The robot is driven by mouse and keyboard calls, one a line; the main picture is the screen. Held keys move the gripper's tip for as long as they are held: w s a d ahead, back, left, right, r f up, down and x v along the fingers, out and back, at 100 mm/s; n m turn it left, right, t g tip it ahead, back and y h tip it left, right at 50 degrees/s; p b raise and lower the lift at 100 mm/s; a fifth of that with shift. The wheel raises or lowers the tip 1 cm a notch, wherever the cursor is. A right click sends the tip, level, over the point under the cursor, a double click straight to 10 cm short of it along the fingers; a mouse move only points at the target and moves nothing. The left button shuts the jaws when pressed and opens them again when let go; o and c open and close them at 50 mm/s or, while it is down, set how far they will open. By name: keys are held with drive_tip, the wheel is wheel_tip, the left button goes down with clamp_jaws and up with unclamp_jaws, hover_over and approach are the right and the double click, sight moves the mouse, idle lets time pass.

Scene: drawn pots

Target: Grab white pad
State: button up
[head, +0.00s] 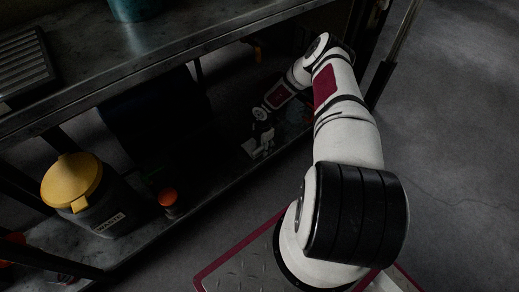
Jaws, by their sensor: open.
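My gripper (259,146) is at the far end of my arm, low over the lower shelf of the workbench, and looks small and dark in the head view. Its fingers are open. Pale shapes show at the fingertips, but I cannot tell whether any of them is the white pad. I cannot make out the white pad clearly anywhere else. Nothing is clearly held between the fingers.
The metal workbench top (165,45) overhangs the lower shelf (215,185). A waste bin with a yellow lid (72,181) and an orange round object (167,197) stand on the shelf. A teal pot (135,8) stands on top. Open floor (460,130) lies right.

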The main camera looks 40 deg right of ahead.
drive_tip(key=shift+c, duration=0.6)
clamp_jaws()
